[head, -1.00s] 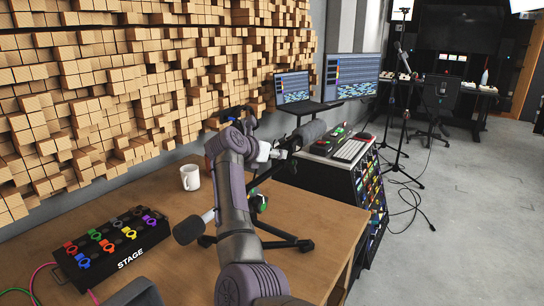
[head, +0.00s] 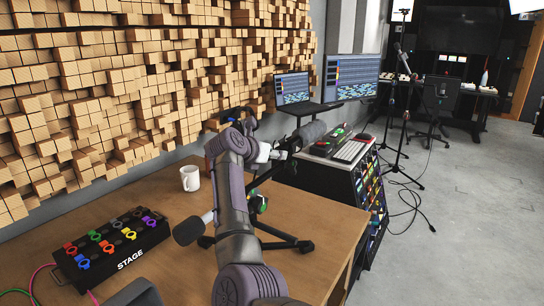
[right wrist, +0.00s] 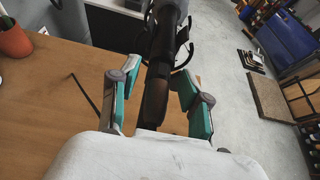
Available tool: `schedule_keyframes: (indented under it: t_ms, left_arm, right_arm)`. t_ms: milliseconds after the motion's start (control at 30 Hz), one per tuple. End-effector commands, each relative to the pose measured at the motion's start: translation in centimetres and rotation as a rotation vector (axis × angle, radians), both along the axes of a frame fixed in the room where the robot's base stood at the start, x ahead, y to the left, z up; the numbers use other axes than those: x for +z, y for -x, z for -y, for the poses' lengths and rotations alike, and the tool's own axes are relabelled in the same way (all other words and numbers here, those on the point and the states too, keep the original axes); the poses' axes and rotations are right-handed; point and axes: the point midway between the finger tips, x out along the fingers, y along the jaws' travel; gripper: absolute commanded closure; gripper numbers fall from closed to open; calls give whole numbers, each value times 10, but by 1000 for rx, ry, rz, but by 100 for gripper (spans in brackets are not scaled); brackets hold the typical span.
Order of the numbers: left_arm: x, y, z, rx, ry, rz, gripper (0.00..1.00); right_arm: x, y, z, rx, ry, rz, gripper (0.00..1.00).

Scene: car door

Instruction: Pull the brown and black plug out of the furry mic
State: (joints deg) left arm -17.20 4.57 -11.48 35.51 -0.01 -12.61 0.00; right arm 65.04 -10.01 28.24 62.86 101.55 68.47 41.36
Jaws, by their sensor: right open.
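The furry mic (head: 312,131) is grey and lies roughly level on a stand past my right arm in the head view. The brown and black plug (right wrist: 155,103) sits at the near end of a dark shaft in the right wrist view. My right gripper (right wrist: 157,92) is open, with its teal-padded fingers on either side of the plug and gaps visible between. In the head view my right arm hides most of this gripper and the plug. My left gripper is not in view.
A laptop (head: 292,88), monitor (head: 350,77) and equipment rack (head: 368,195) stand beyond. Grey floor lies open at right.

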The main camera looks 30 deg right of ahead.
Motion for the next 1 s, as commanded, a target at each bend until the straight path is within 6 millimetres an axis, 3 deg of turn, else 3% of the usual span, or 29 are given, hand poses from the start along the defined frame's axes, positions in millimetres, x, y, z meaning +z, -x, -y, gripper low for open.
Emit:
schedule_keyframes:
  t_ms: [200,500,1000]
  left_arm:
    - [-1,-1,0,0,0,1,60]
    - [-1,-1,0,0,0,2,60]
    - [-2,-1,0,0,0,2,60]
  right_arm:
    - [0,0,0,0,1,0,53]
    - [0,0,0,0,0,0,100]
    - [0,3,-7,1,0,0,100]
